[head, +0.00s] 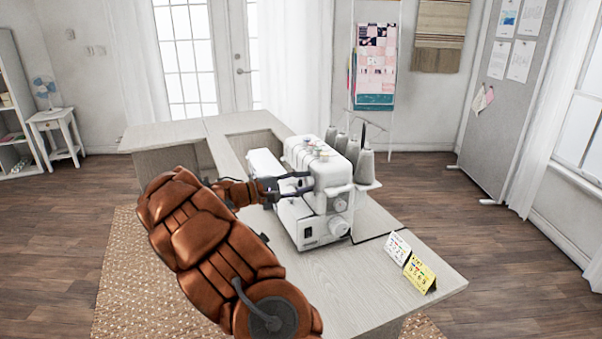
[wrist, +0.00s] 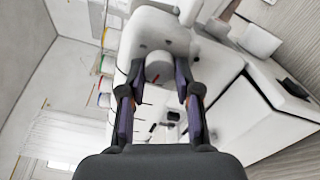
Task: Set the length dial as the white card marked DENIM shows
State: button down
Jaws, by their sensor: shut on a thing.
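A white sewing machine (head: 318,183) stands on the pale table. My gripper (head: 309,184) reaches its near upper side from the left. In the wrist view the gripper (wrist: 157,76) has one finger on each side of a round grey-white dial (wrist: 158,67) on the machine, and it is shut on this dial. I cannot read the dial's label or setting. A white card (head: 397,247) with small coloured marks stands folded on the table to the right of the machine. Its writing is too small to read.
A yellow card (head: 419,274) stands beside the white card near the table's right corner. Grey thread cones (head: 365,165) rise behind the machine. The table (head: 372,315) is bare in front.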

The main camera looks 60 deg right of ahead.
jog(key=shift+w+n+p, duration=0.15)
jog(key=shift+n+p, duration=0.85)
jog(key=shift+n, duration=0.2)
jog(key=c, duration=0.8)
grip_release()
jog(key=v, duration=1.2)
